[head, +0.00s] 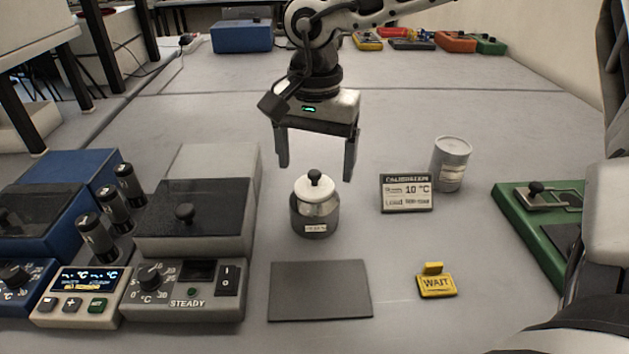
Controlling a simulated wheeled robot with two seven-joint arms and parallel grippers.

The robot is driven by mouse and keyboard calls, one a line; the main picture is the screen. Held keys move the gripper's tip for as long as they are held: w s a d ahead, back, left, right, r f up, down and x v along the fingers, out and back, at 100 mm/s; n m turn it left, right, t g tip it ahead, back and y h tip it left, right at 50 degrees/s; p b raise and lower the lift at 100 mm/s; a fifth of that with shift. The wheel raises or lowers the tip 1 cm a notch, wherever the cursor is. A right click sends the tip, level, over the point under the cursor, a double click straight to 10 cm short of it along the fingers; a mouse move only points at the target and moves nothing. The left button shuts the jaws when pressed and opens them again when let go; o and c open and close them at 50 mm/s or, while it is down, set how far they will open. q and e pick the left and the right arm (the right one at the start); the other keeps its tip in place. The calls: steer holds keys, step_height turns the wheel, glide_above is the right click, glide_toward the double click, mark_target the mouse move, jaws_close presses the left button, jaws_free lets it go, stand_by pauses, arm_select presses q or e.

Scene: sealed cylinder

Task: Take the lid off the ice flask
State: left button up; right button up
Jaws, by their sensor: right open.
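The ice flask (314,221) is a small grey metallic jar with a label, upright on the table in the middle of the head view. Its white lid (315,189) with a black knob sits on top. My right gripper (315,172) is open and empty. It points down, with its two fingers apart above and around the height of the knob, seemingly a little behind the flask. I cannot tell the exact depth between them. My left gripper is not in view.
A dark mat (320,291) lies in front of the flask. A calibration sign (407,194), a grey can (452,163) and a yellow WAIT sign (436,283) stand to the right. A grey heater unit (190,260) is close on the left. A green board (545,225) lies far right.

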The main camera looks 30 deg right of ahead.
steer(key=shift+f, duration=1.4)
steer(key=c, duration=1.1)
steer(key=shift+o, duration=0.2)
steer(key=shift+r, duration=0.15)
steer(key=shift+w+r, duration=0.1)
steer(key=shift+r, duration=0.55)
steer(key=s+a+r+b, duration=0.1)
steer(key=s+a+r, duration=0.2)
steer(key=a+r, duration=0.8)
steer(key=shift+s+a+r, duration=0.2)
steer(key=shift+s+a, duration=0.2)
steer(key=shift+a, duration=0.85)
